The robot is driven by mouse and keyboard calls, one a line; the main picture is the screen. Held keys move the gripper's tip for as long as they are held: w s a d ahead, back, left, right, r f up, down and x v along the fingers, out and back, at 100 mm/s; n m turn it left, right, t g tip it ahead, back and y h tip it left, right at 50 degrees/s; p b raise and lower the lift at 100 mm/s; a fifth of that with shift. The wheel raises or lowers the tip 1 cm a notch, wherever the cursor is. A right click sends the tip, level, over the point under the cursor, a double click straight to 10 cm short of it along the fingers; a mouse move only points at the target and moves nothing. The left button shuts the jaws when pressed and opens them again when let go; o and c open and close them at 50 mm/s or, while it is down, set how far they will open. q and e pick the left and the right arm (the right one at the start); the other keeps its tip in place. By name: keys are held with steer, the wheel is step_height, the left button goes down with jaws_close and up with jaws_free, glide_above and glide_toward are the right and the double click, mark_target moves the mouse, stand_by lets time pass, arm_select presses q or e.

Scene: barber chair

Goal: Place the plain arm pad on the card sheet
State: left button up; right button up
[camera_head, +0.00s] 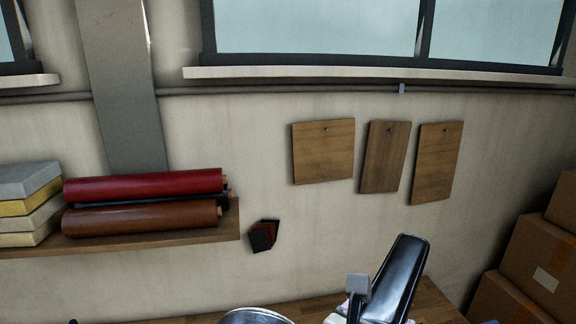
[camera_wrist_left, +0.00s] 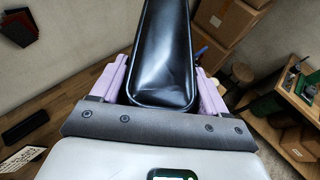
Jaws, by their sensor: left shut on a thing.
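A long black glossy arm pad (camera_wrist_left: 166,50) stands between the pink fingers of my left gripper (camera_wrist_left: 162,88) in the left wrist view. The gripper is shut on it, and the pad sticks out well past the fingers. Soft dents show on its face; I cannot tell whether it is the plain one. The pad also shows tilted in the head view (camera_head: 402,274), with bits of the gripper (camera_head: 372,312) at the bottom edge. A pale card with dark writing (camera_wrist_left: 20,159) lies low at the left of the wrist view; I cannot tell whether it is the card sheet. My right gripper is not in view.
A wooden surface (camera_head: 430,308) runs along the bottom of the head view. A shelf (camera_head: 150,239) holds fabric rolls (camera_head: 150,185) and foam blocks (camera_head: 28,205). Cardboard boxes (camera_head: 530,262) stand at the right. A dark flat thing (camera_wrist_left: 25,125) lies at the wrist view's left.

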arm_select(q)
steer(key=shift+s+d+r+m+h+p, duration=0.15)
steer(key=shift+s+r+p, duration=0.25)
steer(key=shift+r, duration=0.2)
steer(key=shift+s+d+r+m+h+p, duration=0.15)
steer(key=shift+s+r+p, duration=0.15)
steer(key=shift+s+r, duration=0.2)
step_height(320, 180, up, 9)
steer(key=p, duration=0.9)
steer(key=shift+w+a+r, duration=0.1)
steer(key=shift+w+a, duration=0.05)
